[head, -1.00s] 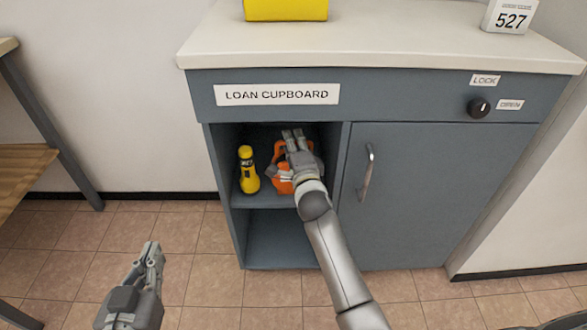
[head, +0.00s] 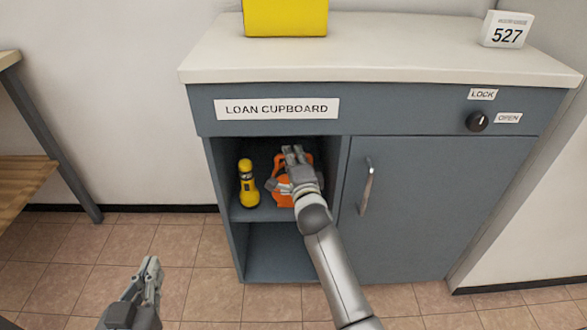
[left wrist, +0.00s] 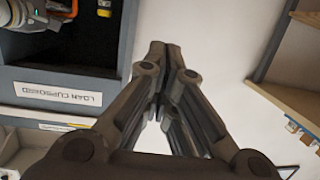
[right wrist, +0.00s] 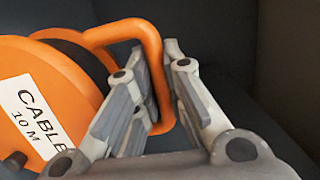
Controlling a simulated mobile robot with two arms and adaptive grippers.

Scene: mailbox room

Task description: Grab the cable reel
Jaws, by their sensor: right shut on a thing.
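The orange cable reel (head: 283,198) stands on the upper shelf of the open compartment in the loan cupboard, partly hidden behind my right gripper. In the right wrist view the reel (right wrist: 75,85) shows a white label reading CABLE 10 M and an orange handle. My right gripper (right wrist: 162,90) is shut on that handle, with its fingers on either side of it; in the head view the gripper (head: 294,155) is inside the compartment. My left gripper (head: 151,262) is low at the front left over the floor, away from the cupboard. Its fingertips (left wrist: 165,48) are together, empty.
A yellow flashlight (head: 248,183) stands upright on the same shelf, just left of the reel. The cupboard door (head: 430,210) on the right is closed. A yellow box (head: 285,17) and a 527 sign (head: 507,30) are on the countertop. A wooden bench (head: 22,170) is at left.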

